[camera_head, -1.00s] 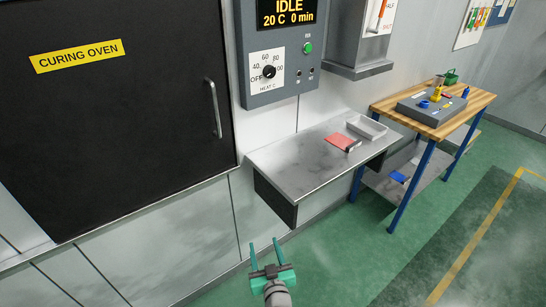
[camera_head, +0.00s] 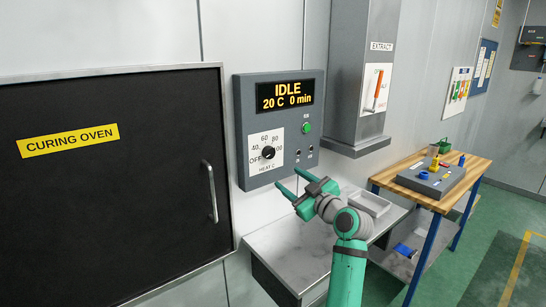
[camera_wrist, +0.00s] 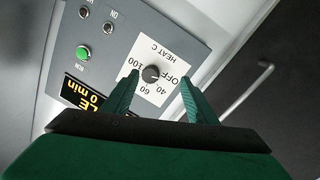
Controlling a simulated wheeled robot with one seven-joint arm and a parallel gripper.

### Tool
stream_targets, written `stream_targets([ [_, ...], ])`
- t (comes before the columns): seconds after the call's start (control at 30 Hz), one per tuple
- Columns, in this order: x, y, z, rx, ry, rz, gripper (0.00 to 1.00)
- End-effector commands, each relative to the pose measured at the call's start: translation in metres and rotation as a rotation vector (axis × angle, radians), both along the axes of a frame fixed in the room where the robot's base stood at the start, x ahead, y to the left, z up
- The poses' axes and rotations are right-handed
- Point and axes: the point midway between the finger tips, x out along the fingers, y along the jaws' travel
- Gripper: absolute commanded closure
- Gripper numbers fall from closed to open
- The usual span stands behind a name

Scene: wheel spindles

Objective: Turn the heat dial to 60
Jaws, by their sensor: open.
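The heat dial (camera_head: 268,152) is a round black knob on a white scale plate marked OFF, 40, 60, 80, 100, low on the grey control panel (camera_head: 243,120). The panel's display (camera_head: 285,95) reads IDLE, 20 C, 0 min. My gripper (camera_head: 287,182) is open and empty, just below and to the right of the dial, apart from it in the head view. In the wrist view the dial (camera_wrist: 151,73) shows between the two green fingers (camera_wrist: 158,85), beyond their tips. The dial's pointer is too small to read with certainty.
The black curing oven door (camera_head: 110,200) with its handle (camera_head: 211,190) is left of the panel. A green button (camera_head: 306,128) and small switches sit right of the dial. A metal shelf (camera_head: 290,245) lies below, and a grey extract duct (camera_head: 357,75) stands right.

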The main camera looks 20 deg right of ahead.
Motion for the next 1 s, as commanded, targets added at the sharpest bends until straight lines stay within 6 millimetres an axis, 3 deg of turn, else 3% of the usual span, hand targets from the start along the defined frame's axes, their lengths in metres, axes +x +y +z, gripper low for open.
stream_targets([
  [0.03,0.000,-0.004,0.016,-0.016,-0.009,0.009,0.47],
  [0.1,0.000,-0.005,0.029,-0.032,-0.015,0.022,0.47],
  [0.2,0.000,-0.005,0.038,-0.046,-0.019,0.030,0.47],
  [0.37,0.012,0.000,0.041,-0.047,-0.020,0.037,0.47],
  [0.8,0.082,0.018,0.040,-0.047,-0.020,0.035,0.47],
  [1.0,0.100,0.022,0.040,-0.047,-0.020,0.034,0.47],
])
